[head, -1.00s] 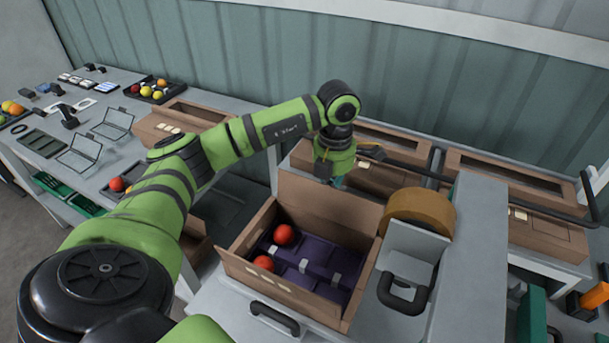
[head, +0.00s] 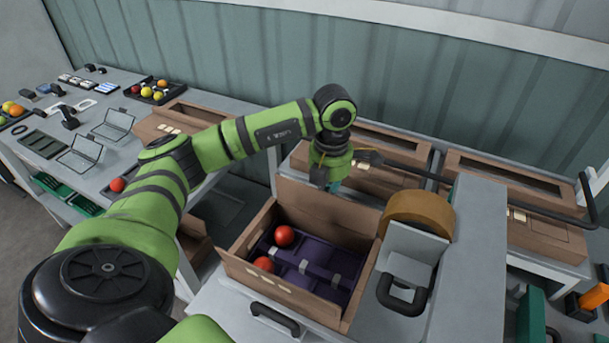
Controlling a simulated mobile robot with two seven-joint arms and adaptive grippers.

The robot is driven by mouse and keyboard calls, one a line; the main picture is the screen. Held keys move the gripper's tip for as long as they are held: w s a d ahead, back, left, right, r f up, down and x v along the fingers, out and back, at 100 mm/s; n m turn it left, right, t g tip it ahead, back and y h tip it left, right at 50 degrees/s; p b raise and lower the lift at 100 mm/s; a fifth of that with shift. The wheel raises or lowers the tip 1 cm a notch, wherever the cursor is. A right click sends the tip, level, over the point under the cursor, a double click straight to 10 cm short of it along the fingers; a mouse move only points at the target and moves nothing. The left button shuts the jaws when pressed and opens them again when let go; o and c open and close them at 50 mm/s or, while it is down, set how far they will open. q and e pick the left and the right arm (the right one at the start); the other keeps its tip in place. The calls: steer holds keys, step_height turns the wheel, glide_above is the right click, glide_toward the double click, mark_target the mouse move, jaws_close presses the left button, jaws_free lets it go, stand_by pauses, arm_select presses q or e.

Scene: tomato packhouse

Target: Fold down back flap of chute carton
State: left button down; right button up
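The chute carton (head: 268,285) stands open in the front middle, with a purple insert (head: 308,257) and red tomatoes (head: 284,236) inside. Its back flap (head: 325,212) stands up along the far edge. My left arm reaches over from the left. My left gripper (head: 333,186) points down just behind the top of the back flap. Its fingertips are partly hidden by the flap, so its opening and any contact with the flap cannot be told. My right gripper is not in view.
A brown tape roll (head: 420,207) on a grey dispenser stands close to the carton's right. Closed cartons (head: 515,215) lie behind, with a dark bar (head: 470,195) across them. A side table (head: 150,108) with trays is at the left.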

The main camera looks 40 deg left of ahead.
arm_select(q)
steer(key=s+d+f+b, duration=0.1)
steer(key=s+f+b, duration=0.2)
steer(key=s, duration=0.3)
steer(key=shift+s+d+f, duration=0.15)
steer(key=shift+s+d, duration=0.05)
steer(key=shift+d, duration=0.05)
stand_by(1.1)
step_height(320, 180, up, 8)
steer(key=p, duration=0.4)
steer(key=shift+p, duration=0.4)
stand_by(0.5)
